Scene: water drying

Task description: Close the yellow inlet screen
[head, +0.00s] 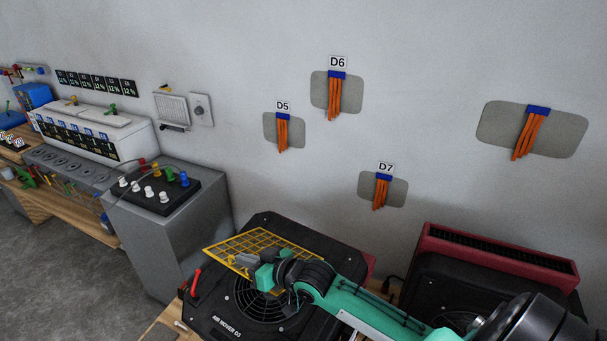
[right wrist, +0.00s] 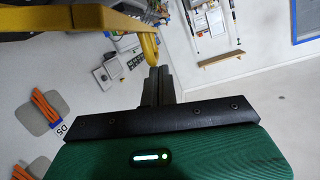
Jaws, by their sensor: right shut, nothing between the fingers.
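The yellow inlet screen (head: 232,246) is a grid frame over the black air mover D3 (head: 222,312) in the head view. It stands tilted up from the housing, and the round fan grille (head: 262,304) shows uncovered in front of it. My right gripper (head: 246,263) is at the screen's front side and hides part of it. In the right wrist view the shut, empty fingers (right wrist: 158,76) have their tips close to a yellow looped part of the screen (right wrist: 150,46). Whether they touch it I cannot tell. My left gripper is not in view.
A red handle (head: 194,283) sticks up at the air mover's left edge. A second black machine with a red-framed top (head: 500,256) stands to the right. A grey cabinet (head: 175,235) with a knob panel is at the left. Orange cable bundles hang on the wall behind.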

